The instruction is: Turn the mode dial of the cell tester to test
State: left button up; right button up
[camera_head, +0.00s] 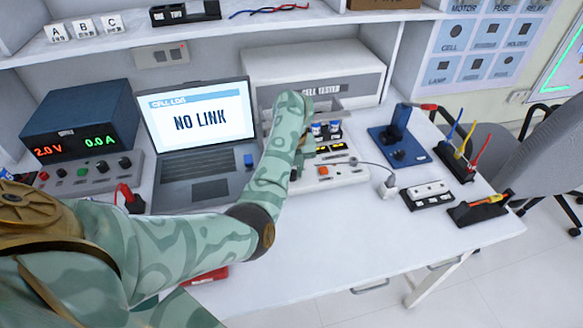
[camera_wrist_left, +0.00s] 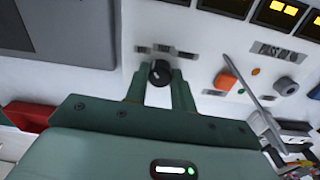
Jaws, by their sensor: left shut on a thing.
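The cell tester (camera_head: 345,179) stands at the back of the bench, right of the laptop, with two cells and lit yellow displays on it. Its black mode dial (camera_wrist_left: 160,72) shows in the left wrist view, below three small labels too blurred to read. My left gripper (camera_wrist_left: 160,84) has its two green fingers closed on either side of the dial. I cannot tell for sure which label the dial points to. In the head view my left forearm hides the dial and most of the gripper. My right gripper is in neither view.
The laptop (camera_head: 205,125) reads NO LINK. A power supply (camera_head: 80,125) showing 2.0 V and 0.0 A stands at the left. An orange button (camera_wrist_left: 226,81) and a grey knob (camera_wrist_left: 285,86) sit right of the dial.

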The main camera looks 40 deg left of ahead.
pick_arm(q)
jog(key=m+p, duration=0.2)
jog(key=m, duration=0.3)
jog(key=shift+r+p, duration=0.2)
jog(key=shift+p, duration=0.2)
jog(key=shift+f+m+p, duration=0.1)
jog(key=shift+m+p, duration=0.55)
jog(key=shift+m, duration=0.75)
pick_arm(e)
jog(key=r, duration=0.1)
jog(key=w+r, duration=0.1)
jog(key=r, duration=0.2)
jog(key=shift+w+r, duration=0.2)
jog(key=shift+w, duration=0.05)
pick_arm(q)
jog(key=shift+m, duration=0.3)
jog(key=o, duration=1)
jog(key=shift+f, duration=0.1)
notch_tip(320, 180, up, 16)
jog(key=p, duration=0.7)
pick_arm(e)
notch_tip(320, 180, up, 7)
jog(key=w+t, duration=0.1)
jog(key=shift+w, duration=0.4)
